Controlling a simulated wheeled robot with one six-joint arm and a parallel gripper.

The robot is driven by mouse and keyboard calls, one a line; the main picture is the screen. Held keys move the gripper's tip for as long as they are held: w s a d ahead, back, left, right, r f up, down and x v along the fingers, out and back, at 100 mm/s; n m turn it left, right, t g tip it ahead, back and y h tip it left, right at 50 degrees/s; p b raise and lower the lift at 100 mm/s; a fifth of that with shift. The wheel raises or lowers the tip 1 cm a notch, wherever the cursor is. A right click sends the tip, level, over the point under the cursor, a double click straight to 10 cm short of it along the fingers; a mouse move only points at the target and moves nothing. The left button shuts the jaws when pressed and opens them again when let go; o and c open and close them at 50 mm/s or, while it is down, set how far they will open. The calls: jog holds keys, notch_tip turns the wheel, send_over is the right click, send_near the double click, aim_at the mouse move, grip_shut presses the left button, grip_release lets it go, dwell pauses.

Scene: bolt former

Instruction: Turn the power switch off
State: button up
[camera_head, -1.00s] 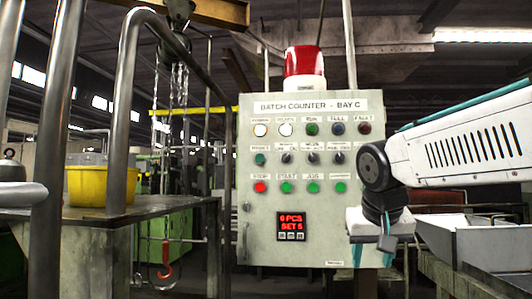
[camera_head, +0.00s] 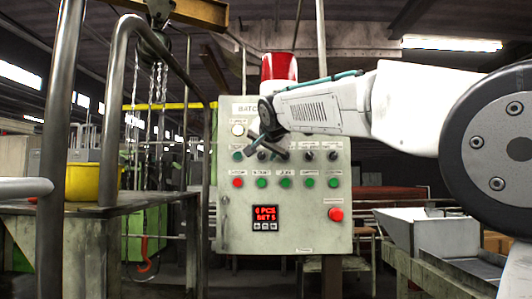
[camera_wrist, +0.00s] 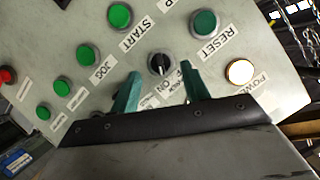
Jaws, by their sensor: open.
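A small black selector knob (camera_wrist: 160,65) with a white mark sits on the grey control panel (camera_head: 230,225). Its label is partly hidden and shows "ON", so I take it as the power switch. In the wrist view the white mark points down the picture. My gripper (camera_wrist: 160,90) is open, its two teal fingers short of the knob and to either side of it; I see no contact. In the head view my gripper (camera_head: 268,143) covers part of the second row. The power lamp (camera_wrist: 240,72) is lit; it also shows in the head view (camera_head: 238,130).
A green reset button (camera_wrist: 205,22) and green start button (camera_wrist: 120,15) are close to the knob. A red mushroom button (camera_head: 336,214) sits at the panel's lower right. A metal rail (camera_head: 110,100) stands left of the panel, a metal tray (camera_head: 425,228) right.

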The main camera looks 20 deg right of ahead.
jog(key=shift+w+f, duration=0.2)
jog(key=shift+w, duration=0.35)
jog(key=shift+c, duration=0.4)
